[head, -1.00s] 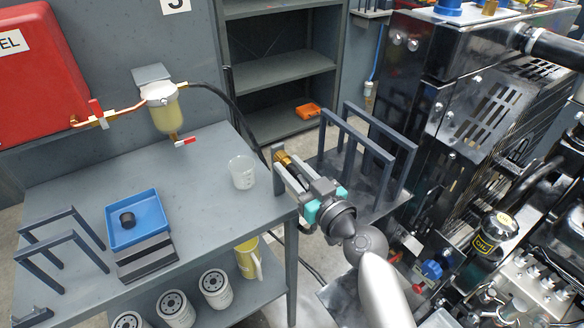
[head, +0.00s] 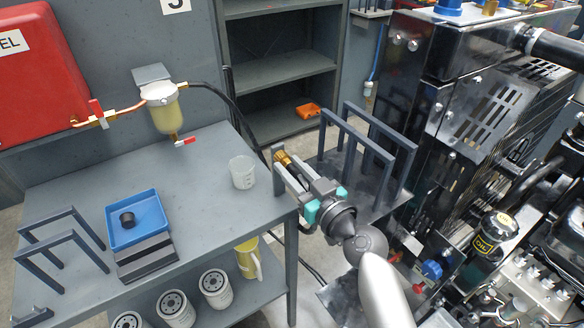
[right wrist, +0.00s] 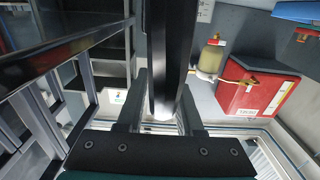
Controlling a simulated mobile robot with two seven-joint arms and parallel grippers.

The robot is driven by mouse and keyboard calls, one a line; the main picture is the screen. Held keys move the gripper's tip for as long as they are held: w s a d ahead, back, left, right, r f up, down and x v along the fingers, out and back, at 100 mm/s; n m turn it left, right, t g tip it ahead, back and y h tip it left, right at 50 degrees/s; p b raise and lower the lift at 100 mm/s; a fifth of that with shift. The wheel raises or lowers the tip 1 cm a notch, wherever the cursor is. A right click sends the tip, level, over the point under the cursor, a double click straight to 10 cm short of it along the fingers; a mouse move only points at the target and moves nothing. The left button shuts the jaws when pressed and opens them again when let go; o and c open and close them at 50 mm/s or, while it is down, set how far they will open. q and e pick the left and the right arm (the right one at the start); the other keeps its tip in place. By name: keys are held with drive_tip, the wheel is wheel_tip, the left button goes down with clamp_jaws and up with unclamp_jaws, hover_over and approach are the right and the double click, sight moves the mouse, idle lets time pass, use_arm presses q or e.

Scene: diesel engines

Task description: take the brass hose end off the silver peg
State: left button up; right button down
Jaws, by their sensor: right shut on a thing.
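The brass hose end (head: 285,159) shows at the jaws of my right gripper (head: 283,168), just past the right edge of the grey workbench. The right gripper is shut on it. In the right wrist view, a thick black hose (right wrist: 172,55) runs down between the two fingers of my right gripper (right wrist: 160,108), with a pale round end low between them. I cannot make out the silver peg in either view, so I cannot tell whether the hose end still touches it. My left gripper is not in view.
The workbench (head: 190,190) carries a clear beaker (head: 242,172), a blue tray (head: 148,232) and dark frames at left. A fuel filter (head: 164,112) hangs behind. The engine (head: 430,120) and dark upright rails (head: 350,135) stand close on the right.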

sight(299, 177)
idle(0.4)
drive_tip(key=shift+v, duration=3.05)
